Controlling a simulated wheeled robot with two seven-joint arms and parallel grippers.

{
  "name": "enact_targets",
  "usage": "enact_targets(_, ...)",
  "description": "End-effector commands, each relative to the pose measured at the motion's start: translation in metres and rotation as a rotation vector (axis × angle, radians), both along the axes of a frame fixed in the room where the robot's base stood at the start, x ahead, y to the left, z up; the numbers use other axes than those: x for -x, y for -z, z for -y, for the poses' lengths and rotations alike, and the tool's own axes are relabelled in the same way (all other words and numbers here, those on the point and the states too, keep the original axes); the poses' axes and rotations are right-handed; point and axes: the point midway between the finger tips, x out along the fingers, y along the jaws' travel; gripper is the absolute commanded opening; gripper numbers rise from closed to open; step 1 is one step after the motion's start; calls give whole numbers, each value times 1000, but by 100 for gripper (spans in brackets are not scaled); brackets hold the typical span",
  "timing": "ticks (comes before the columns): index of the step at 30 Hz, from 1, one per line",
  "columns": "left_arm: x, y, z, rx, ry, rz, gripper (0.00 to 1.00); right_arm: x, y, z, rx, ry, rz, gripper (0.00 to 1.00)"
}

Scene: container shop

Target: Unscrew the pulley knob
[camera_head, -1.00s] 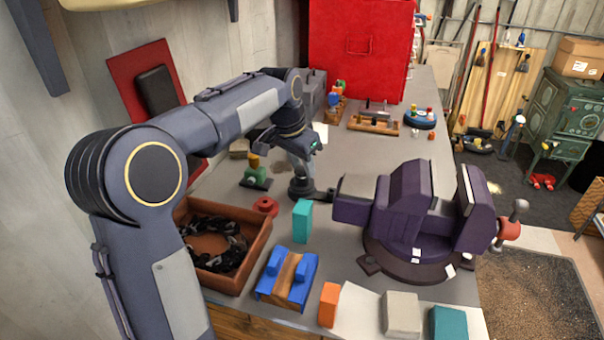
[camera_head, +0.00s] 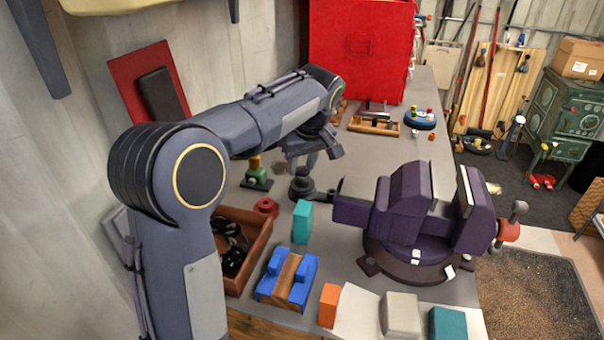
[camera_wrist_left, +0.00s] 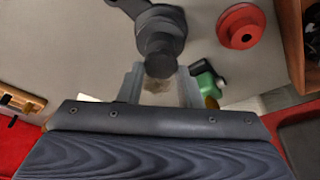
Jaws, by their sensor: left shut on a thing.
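The dark grey pulley knob (camera_head: 302,180) stands on the grey bench, left of the purple vise, with a dark arm reaching right from its base. It also shows in the left wrist view (camera_wrist_left: 160,62), at the top middle. My left gripper (camera_head: 308,158) comes down from behind and above the knob. In the left wrist view, its two pale fingers (camera_wrist_left: 160,80) flank the top of the knob and are shut on it. The exact contact is partly hidden by the knob. My right gripper is not in view.
A red round part (camera_head: 265,207), a green part (camera_head: 257,175) and a teal block (camera_head: 302,222) stand close by. A brown tray (camera_head: 262,248) is at the left. The purple vise (camera_head: 405,205) is at the right. Free bench lies behind the vise.

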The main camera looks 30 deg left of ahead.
Motion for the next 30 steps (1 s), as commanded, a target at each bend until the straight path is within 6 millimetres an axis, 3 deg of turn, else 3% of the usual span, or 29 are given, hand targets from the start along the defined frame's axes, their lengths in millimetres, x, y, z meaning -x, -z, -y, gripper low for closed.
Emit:
enact_targets(21,0,-47,0,1,2,0,0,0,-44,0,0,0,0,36)
enact_targets(30,0,-51,0,1,2,0,0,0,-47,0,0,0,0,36)
